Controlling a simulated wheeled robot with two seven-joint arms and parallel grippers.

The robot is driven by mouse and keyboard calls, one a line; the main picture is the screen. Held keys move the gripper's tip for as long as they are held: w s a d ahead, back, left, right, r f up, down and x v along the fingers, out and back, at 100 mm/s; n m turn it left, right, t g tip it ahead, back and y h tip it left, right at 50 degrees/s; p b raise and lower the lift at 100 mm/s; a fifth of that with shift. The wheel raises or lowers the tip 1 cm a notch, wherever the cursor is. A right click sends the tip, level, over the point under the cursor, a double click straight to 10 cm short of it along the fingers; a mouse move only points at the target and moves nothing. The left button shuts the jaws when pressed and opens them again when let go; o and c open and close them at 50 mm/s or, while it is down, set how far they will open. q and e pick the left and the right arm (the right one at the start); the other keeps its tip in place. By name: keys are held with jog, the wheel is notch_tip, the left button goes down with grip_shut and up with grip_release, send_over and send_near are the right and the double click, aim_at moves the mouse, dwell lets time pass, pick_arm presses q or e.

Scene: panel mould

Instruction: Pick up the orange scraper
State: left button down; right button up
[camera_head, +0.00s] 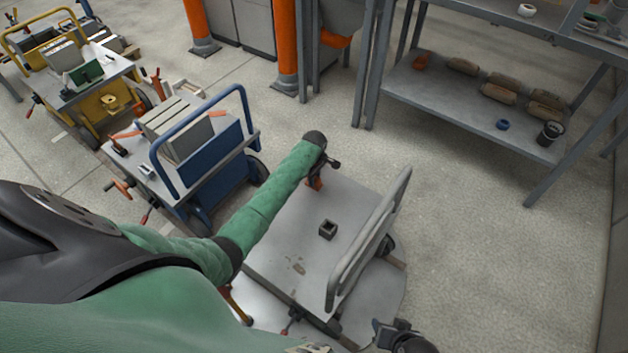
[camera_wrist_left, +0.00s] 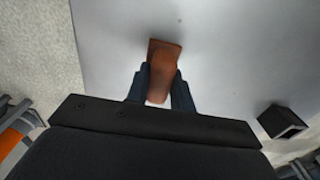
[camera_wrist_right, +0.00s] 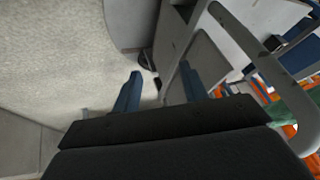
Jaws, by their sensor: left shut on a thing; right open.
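The orange scraper (camera_wrist_left: 163,62) is between the fingers of my left gripper (camera_wrist_left: 160,92) in the left wrist view, over the light grey top of a cart. My left gripper is shut on it. In the head view the scraper (camera_head: 314,184) shows as a small orange patch under my left gripper (camera_head: 322,165), at the far end of the cart top (camera_head: 290,225). I cannot tell whether it touches the top. My right gripper (camera_wrist_right: 160,92) is open and empty in the right wrist view, with floor and the cart's rail beyond its fingers.
A small dark square block (camera_head: 327,230) stands on the cart top. A grey handrail (camera_head: 370,240) runs along the cart's right side. A blue-railed cart (camera_head: 200,150) stands to the left and a metal shelf (camera_head: 470,105) at the back right. Floor between cart and shelf is clear.

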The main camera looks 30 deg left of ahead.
pick_arm(q)
notch_tip(320, 180, up, 3)
jog(key=shift+r, duration=0.1)
jog(key=s+d+r, duration=0.7)
jog(key=d, duration=0.2)
jog(key=shift+s, duration=0.2)
pick_arm(e)
jog(key=shift+d+r, duration=0.1)
jog(key=shift+r, duration=0.6)
